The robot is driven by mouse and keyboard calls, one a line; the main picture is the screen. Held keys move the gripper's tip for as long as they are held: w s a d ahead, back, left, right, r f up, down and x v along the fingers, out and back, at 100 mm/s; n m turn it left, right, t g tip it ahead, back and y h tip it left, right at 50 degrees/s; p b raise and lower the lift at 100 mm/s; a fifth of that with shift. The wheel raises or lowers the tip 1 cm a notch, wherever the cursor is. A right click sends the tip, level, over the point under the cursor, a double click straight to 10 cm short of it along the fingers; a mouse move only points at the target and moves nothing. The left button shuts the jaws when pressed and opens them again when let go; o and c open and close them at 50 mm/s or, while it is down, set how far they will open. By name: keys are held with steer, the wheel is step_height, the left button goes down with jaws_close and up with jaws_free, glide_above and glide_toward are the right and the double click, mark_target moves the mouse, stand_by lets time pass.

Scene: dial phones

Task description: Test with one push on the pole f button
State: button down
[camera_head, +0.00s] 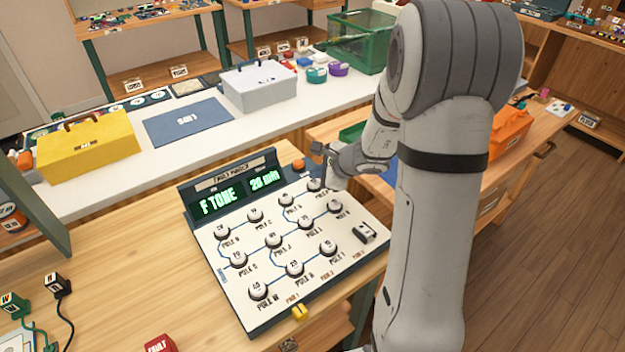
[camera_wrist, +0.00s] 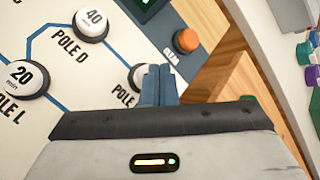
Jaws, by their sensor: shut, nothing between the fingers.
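The button panel (camera_head: 215,262) has white round buttons joined by blue lines, with pole labels. The button at its far right corner (camera_head: 315,185) has a label starting "POLE" that seems to read F, partly hidden by my arm. My gripper (camera_head: 318,153) is shut and empty, right by this button. In the wrist view the closed fingers (camera_wrist: 158,84) overlap the button's right side (camera_wrist: 137,76) and hide its label's end. I cannot tell whether they touch it. The buttons for POLE D (camera_wrist: 90,24) and POLE L (camera_wrist: 24,80) are to the left.
The panel's display (camera_head: 235,193) reads "F TONE" and "20 min". An orange button (camera_wrist: 187,40) is beyond the fingers. A yellow toolbox (camera_head: 88,146) and a grey box (camera_head: 260,88) stand on the white bench behind.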

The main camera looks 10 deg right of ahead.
mark_target(318, 183)
step_height(318, 183, up, 6)
steer(key=p, duration=0.4)
steer(key=shift+p, duration=0.3)
stand_by(0.8)
steer(key=s+a+r+n+g, duration=0.3)
steer(key=s+a+r+n, duration=0.35)
steer(key=s+n, duration=0.4)
steer(key=s+d+r+n+g+h, duration=0.1)
steer(key=s+d+r+n+h, duration=0.1)
steer(key=s+n, duration=0.3)
steer(key=s+d+r+n+h, duration=0.2)
steer(key=s+d+n+h, duration=0.1)
steer(key=s, duration=0.8)
steer(key=shift+s+d+n+g, duration=0.2)
steer(key=shift+n+g, duration=0.2)
steer(key=shift+n, duration=0.45)
